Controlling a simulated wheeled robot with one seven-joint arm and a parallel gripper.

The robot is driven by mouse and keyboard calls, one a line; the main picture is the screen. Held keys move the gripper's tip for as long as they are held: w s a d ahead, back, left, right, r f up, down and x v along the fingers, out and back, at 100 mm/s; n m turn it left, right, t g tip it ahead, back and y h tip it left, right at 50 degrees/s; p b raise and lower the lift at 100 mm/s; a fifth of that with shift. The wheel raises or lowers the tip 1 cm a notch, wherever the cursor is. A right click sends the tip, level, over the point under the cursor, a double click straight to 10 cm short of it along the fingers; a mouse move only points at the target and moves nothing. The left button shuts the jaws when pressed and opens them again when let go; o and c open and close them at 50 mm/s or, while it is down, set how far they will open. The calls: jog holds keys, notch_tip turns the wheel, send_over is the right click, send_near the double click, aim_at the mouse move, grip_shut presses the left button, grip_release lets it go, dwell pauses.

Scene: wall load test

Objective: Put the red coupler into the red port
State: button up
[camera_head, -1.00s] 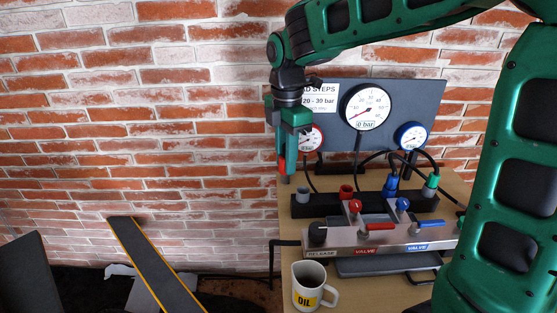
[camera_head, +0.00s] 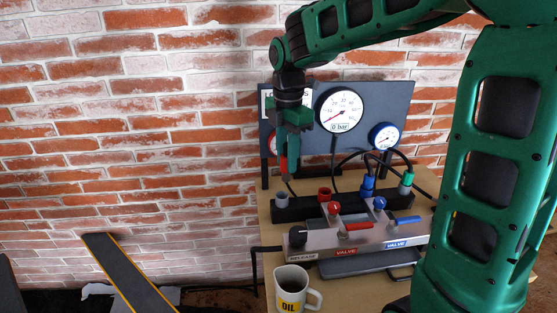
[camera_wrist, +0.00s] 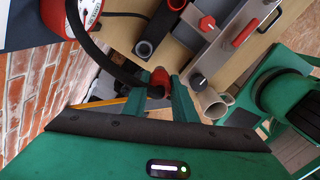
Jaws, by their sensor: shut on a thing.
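My gripper (camera_head: 287,165) is shut on the red coupler (camera_head: 284,164), holding it in the air above and behind the left end of the black port rail (camera_head: 300,208). In the wrist view the coupler (camera_wrist: 160,78) sits between the two green fingers, with a black hose leading up and left from it. The red port (camera_head: 325,195) stands on the rail, to the right of and below the coupler, and looks empty. It shows at the top edge of the wrist view (camera_wrist: 177,4). Coupler and port are apart.
A grey port (camera_head: 282,200) is left of the red port. Blue (camera_head: 367,185) and green (camera_head: 407,181) couplers stand to its right. The valve block (camera_head: 350,235) and an OIL mug (camera_head: 293,288) are in front. A gauge panel (camera_head: 395,105) stands behind.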

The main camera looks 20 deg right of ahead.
jog(key=shift+d, duration=0.4)
jog(key=w+d, duration=0.1)
jog(key=d, duration=0.9)
jog(key=shift+w, duration=0.3)
dwell(0.5)
jog(key=d, duration=0.3)
jog(key=shift+w+d, duration=0.1)
jog(key=shift+w, duration=0.2)
dwell(0.4)
notch_tip(320, 180, down, 6)
jog(key=shift+f, duration=0.25)
dwell(1.0)
jog(key=shift+f, duration=1.75)
dwell(1.5)
